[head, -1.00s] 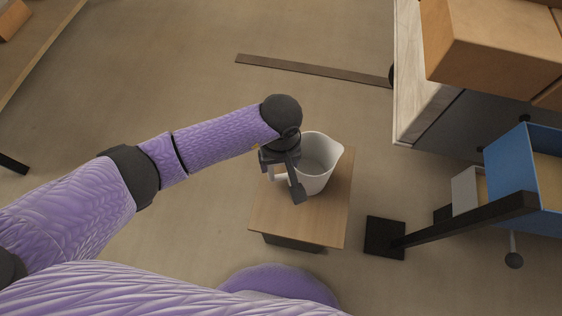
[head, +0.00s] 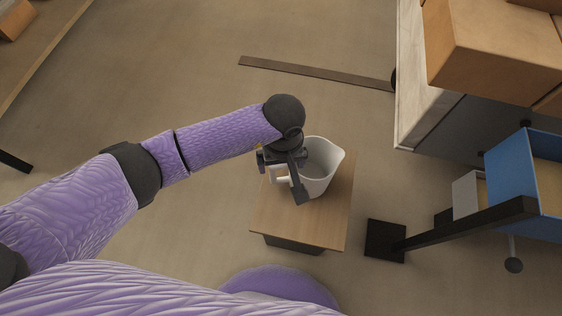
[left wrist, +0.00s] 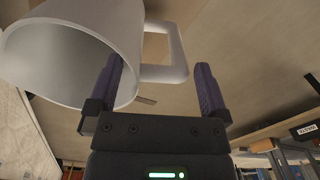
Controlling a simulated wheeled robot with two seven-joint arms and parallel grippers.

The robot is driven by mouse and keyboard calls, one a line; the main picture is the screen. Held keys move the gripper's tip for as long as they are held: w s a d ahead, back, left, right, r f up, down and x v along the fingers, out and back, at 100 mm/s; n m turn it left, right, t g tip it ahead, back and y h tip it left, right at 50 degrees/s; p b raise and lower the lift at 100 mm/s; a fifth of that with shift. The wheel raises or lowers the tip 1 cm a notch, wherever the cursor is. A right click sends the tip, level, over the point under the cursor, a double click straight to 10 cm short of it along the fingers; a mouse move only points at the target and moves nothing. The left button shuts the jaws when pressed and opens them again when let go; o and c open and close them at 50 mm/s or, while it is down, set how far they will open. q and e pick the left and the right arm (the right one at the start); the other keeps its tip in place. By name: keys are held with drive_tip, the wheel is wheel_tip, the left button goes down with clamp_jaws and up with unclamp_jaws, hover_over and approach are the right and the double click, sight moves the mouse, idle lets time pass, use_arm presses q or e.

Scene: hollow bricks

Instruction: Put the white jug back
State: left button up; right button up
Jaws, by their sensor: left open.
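The white jug (head: 322,163) stands upright on a small wooden-topped stand (head: 300,226) in the head view. Its handle (head: 281,175) points left, toward my left gripper (head: 280,178). My left gripper is open, at the handle side of the jug. In the left wrist view, the jug (left wrist: 70,50) fills the upper left and its handle (left wrist: 165,55) lies between the two spread fingers (left wrist: 158,95). I cannot tell whether a finger touches the jug. My right gripper is not in view.
A blue bin (head: 528,185) on a black-footed stand is at the right. Cardboard boxes (head: 495,45) sit on a pale-topped counter (head: 415,85) at the upper right. A dark flat strip (head: 315,73) lies on the floor behind. Floor left of the small stand is clear.

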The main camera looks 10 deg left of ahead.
use_arm(q)
wheel_tip(320, 180, up, 11)
drive_tip(key=p, duration=0.5)
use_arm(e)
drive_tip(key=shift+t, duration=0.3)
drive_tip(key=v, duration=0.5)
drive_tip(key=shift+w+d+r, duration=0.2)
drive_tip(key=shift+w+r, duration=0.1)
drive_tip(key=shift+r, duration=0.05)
use_arm(q)
drive_tip(key=shift+d+f, duration=0.1)
drive_tip(key=shift+f, duration=0.05)
